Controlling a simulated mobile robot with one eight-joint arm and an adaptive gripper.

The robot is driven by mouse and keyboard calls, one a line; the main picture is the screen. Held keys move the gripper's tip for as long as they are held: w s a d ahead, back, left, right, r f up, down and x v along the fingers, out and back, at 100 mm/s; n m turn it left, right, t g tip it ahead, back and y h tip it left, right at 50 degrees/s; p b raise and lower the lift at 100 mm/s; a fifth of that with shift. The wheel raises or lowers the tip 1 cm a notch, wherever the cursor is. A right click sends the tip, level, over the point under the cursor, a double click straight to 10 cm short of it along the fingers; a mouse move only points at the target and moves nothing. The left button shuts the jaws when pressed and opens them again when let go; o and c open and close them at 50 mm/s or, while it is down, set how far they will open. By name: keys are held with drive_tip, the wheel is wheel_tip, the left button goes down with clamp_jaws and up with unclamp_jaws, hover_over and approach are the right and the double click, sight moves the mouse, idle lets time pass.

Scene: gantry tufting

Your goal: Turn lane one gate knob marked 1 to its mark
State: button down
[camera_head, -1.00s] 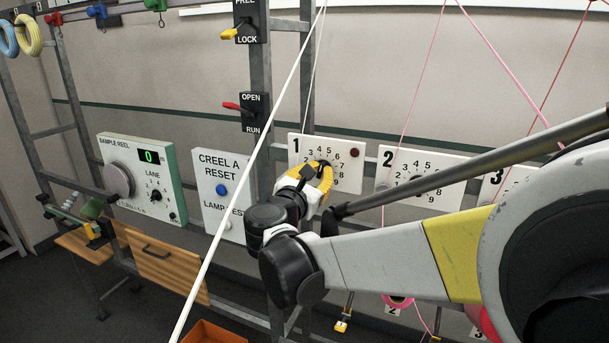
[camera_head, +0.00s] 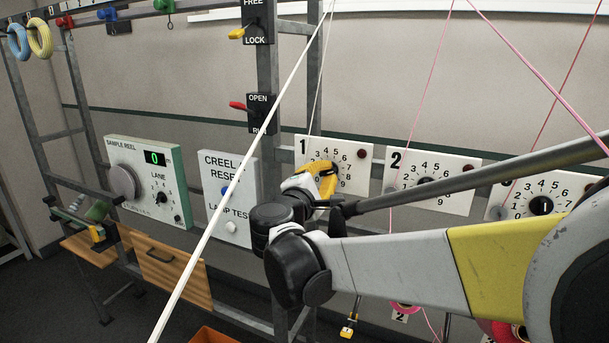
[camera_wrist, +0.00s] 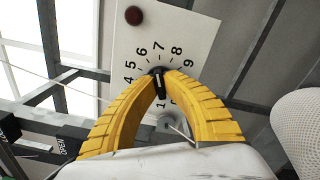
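The lane one plate (camera_head: 357,180) is white, marked 1, with numbers in a ring and a dark red button or lamp at its upper right. My gripper (camera_head: 322,168) is at this dial and covers part of its numbers. In the wrist view its two yellow fingers (camera_wrist: 159,74) curve in around the black gate knob (camera_wrist: 160,86), tips close on either side, and seem to be shut on it. The knob's white pointer line lies near 6 and 7. Which number is its mark cannot be told.
Plate 2 (camera_head: 452,200) and plate 3 (camera_head: 562,184) stand to the right. The CREEL A RESET panel (camera_head: 230,210) and sample reel box (camera_head: 122,155) are left. A white strand (camera_head: 222,195) crosses in front; pink yarns run at the right.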

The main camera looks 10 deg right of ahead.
drive_tip(key=shift+m, duration=0.7)
drive_tip(key=c, duration=1.5)
unclamp_jaws()
drive_tip(key=v, duration=1.2)
